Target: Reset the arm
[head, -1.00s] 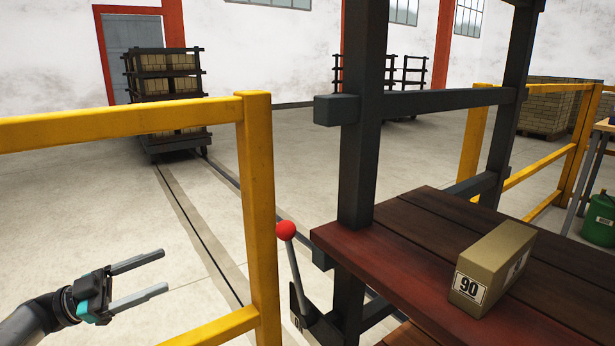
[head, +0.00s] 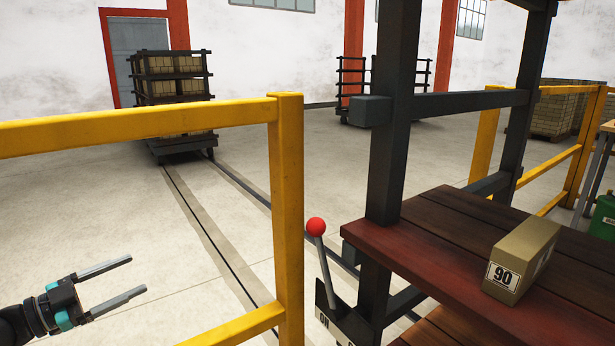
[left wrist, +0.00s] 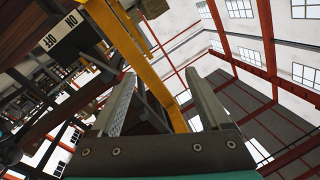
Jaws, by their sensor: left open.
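My left gripper (head: 138,276) is open and empty at the lower left of the head view, left of the yellow railing. Its two fingers also show in the left wrist view (left wrist: 160,95), spread apart with nothing between them. A lever with a red ball knob (head: 316,227) stands right of the railing post, apart from the gripper. The lever's plate is cut off at the bottom of the head view. An ON/OFF label (left wrist: 60,31) shows at the upper left of the left wrist view. My right gripper is not in view.
The yellow railing (head: 289,200) stands between my left gripper and the lever. A box marked 90 (head: 522,262) sits on the dark red wooden shelf (head: 420,245) at the right. A loaded brick rack (head: 173,90) stands far back on floor rails. Open floor lies between.

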